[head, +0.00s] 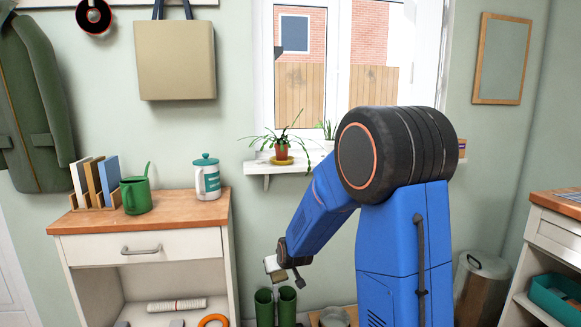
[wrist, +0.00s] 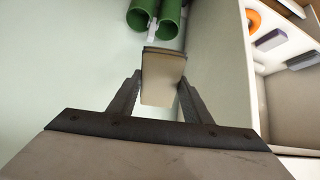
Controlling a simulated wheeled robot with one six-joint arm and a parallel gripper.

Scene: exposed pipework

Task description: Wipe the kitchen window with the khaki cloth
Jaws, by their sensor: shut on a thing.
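The kitchen window (head: 343,60) has a white frame and stands in the back wall, behind my arm in the head view. Brick and a wooden fence show through it, and faint dark smudges show on the panes. In the wrist view my gripper (wrist: 160,88) is shut on a flat khaki piece, the khaki cloth (wrist: 163,72), with a darker far edge. In the head view the cloth (head: 272,264) looks pale and small. My arm hides the window's lower right.
A potted plant (head: 282,148) on a saucer stands on the sill shelf (head: 262,168) under the window. Green boots (head: 287,305) stand below my gripper. A bin (head: 480,290) stands right.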

